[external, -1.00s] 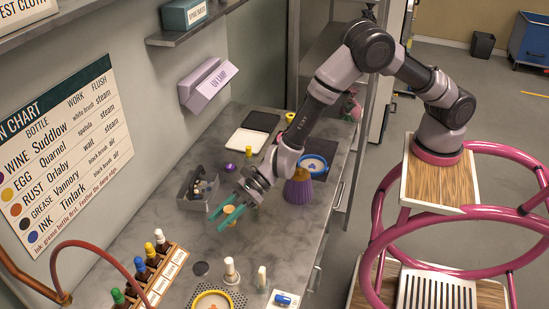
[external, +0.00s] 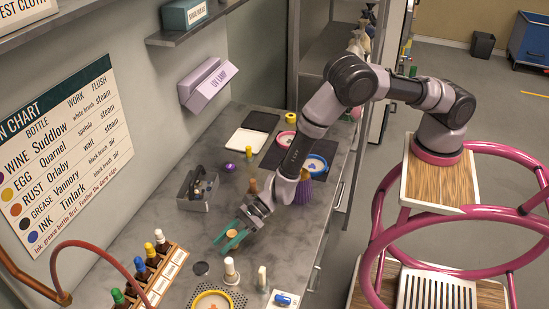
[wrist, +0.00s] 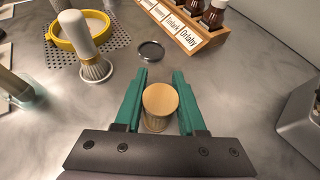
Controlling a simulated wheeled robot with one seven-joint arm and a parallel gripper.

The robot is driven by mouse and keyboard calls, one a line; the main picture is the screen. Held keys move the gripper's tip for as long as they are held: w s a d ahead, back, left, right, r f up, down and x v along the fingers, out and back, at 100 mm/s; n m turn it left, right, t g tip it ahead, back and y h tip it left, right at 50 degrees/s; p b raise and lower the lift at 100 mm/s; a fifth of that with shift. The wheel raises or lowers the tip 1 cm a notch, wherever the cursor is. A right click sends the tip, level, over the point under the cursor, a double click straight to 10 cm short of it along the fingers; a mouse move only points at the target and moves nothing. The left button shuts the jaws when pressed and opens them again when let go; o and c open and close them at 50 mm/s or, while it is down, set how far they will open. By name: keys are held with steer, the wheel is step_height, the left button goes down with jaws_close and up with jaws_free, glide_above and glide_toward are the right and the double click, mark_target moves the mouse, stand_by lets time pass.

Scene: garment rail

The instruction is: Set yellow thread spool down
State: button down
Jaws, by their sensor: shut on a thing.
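The yellow thread spool (wrist: 160,105) is a short cylinder with a flat tan top. In the wrist view it stands upright between the green fingers of my gripper (wrist: 157,100). In the external view the spool (external: 231,234) shows as a small tan disc between the fingers of my gripper (external: 232,241). My gripper is shut on it, low over the grey worktop (external: 205,240). Whether its base touches the worktop I cannot tell.
A grey bin of tools (external: 194,204) stands behind and left. A white-capped brush (wrist: 78,35), a yellow-rimmed dish (wrist: 97,25), a dark disc (wrist: 150,51) and a bottle rack (wrist: 190,26) stand around. The worktop right beside the spool is clear.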

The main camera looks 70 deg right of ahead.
steer(key=shift+f, duration=0.15)
steer(key=c, duration=0.5)
jaws_free()
